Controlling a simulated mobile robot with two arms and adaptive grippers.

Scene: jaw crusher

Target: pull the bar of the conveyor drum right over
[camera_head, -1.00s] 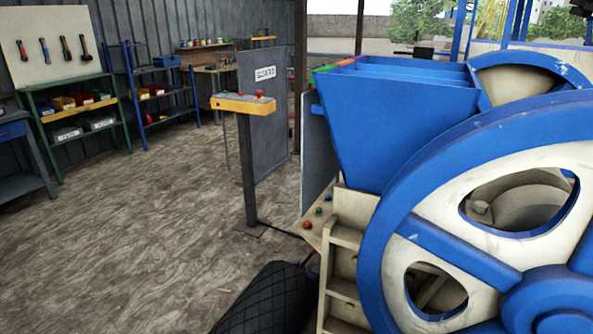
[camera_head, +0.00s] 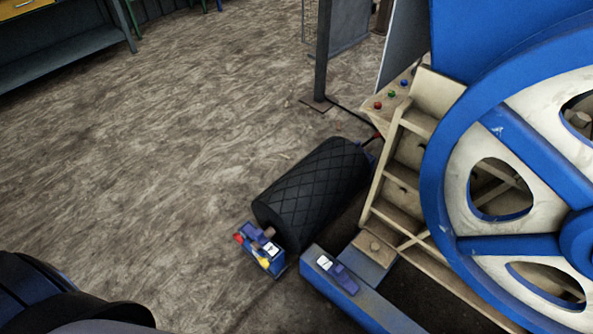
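The conveyor drum (camera_head: 318,187) is a black roller with a diamond pattern. It lies aslant on the floor level, left of the wooden steps, in the lower middle of the head view. At its near end is a small blue bracket (camera_head: 262,250) with red and yellow parts and a white label. A second blue piece (camera_head: 337,273) with a white label sits on a blue beam to the right. I cannot tell which part is the drum's bar. Neither gripper is in view.
A large blue and cream flywheel (camera_head: 468,185) and wooden steps (camera_head: 400,175) stand right of the drum. Red, green and blue buttons (camera_head: 392,93) are on a panel above. A dark post (camera_head: 323,50) stands behind. The floor (camera_head: 150,160) to the left is clear.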

